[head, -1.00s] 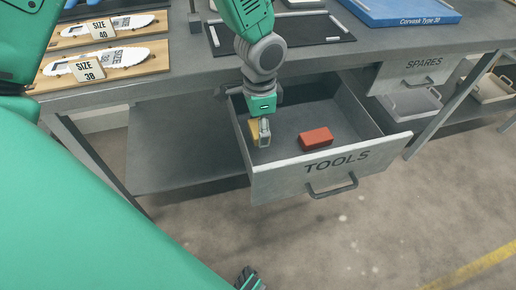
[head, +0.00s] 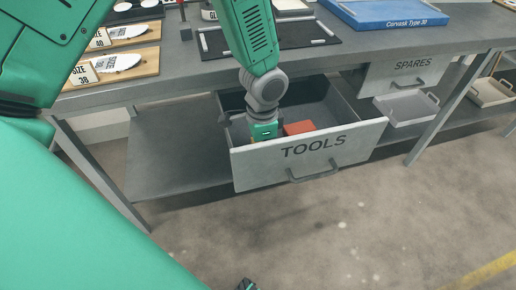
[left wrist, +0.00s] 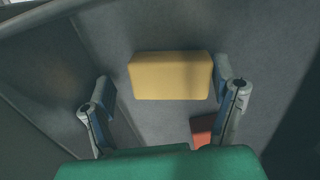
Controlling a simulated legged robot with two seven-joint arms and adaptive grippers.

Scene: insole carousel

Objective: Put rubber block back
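A yellow block (left wrist: 171,76) lies on the drawer floor in the left wrist view, between the spread fingers of my left gripper (left wrist: 165,95). Its right end is close to the right finger; whether they touch is unclear. A gap shows at the left finger. In the head view my left gripper (head: 263,136) is down inside the open TOOLS drawer (head: 345,145), and its fingers and the yellow block are largely hidden. A red block (head: 299,127) lies just right of the gripper; its corner shows in the left wrist view (left wrist: 203,130).
The drawer's front panel and side walls surround the gripper. The workbench top above holds wooden SIZE boards (head: 115,68), a dark mat (head: 300,40) and a blue tray (head: 390,12). The SPARES drawer (head: 405,72) is to the right. The drawer's right part looks empty.

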